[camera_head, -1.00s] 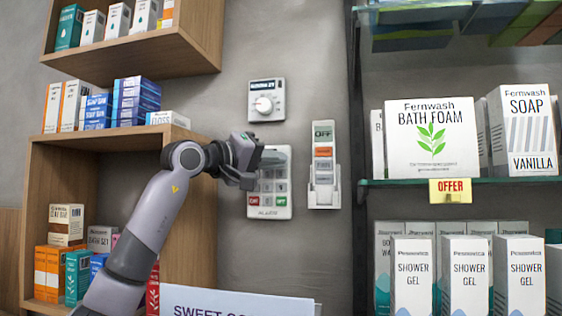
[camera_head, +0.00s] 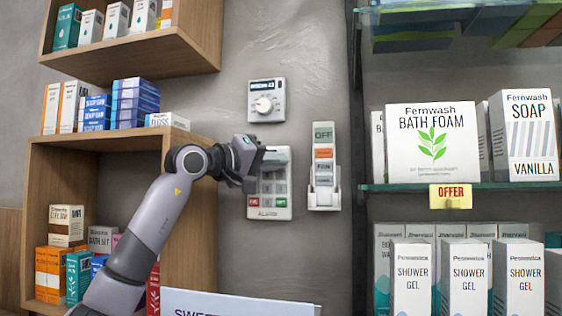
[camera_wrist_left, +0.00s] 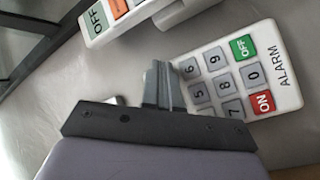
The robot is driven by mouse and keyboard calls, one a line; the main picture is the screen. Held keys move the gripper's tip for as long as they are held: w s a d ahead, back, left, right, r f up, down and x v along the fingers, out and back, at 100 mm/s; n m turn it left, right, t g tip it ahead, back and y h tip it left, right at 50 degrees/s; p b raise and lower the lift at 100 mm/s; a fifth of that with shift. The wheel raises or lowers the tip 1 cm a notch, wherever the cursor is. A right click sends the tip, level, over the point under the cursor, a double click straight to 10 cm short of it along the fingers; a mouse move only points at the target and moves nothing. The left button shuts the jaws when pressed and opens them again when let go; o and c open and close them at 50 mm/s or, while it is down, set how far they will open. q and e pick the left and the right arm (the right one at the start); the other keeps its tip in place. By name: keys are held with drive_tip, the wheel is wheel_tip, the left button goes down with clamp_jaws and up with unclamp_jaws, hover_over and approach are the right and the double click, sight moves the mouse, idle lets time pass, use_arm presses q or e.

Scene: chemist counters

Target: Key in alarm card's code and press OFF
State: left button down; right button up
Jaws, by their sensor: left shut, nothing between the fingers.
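The alarm keypad (camera_head: 283,213) is a white wall panel with grey keys. In the left wrist view the keypad (camera_wrist_left: 290,90) shows 5, 6, 7, 8, 9 and 0, a green OFF key (camera_wrist_left: 243,47) and a red ON key (camera_wrist_left: 263,102). My left gripper (camera_head: 272,156) is shut and empty at the keypad's upper part. In the left wrist view its fingertips (camera_wrist_left: 160,68) are beside the 6 key and hide keys there; I cannot tell whether they touch. No card with a readable code shows. My right gripper is not in view.
A dial unit (camera_head: 264,100) is above the keypad. A remote-like device (camera_head: 323,165) marked OFF hangs in a white wall holder to the right. Wooden shelves (camera_head: 130,150) with boxes stand left, a glass shelf (camera_head: 400,183) right. A white sign (camera_head: 240,303) is below.

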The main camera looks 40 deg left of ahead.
use_arm(q)
drive_tip(key=shift+w+a, duration=0.15)
drive_tip(key=shift+w, duration=0.05)
drive_tip(key=shift+s, duration=0.1)
idle(0.4)
drive_tip(key=shift+s+d, duration=0.4)
drive_tip(key=shift+s, duration=0.15)
drive_tip(key=shift+s, duration=0.1)
drive_tip(key=s+d, duration=0.1)
drive_tip(key=s, duration=0.1)
drive_tip(key=s+d+b, duration=0.1)
drive_tip(key=s, duration=0.1)
drive_tip(key=shift+s+d, duration=0.1)
drive_tip(key=shift+d, duration=0.1)
idle(2.5)
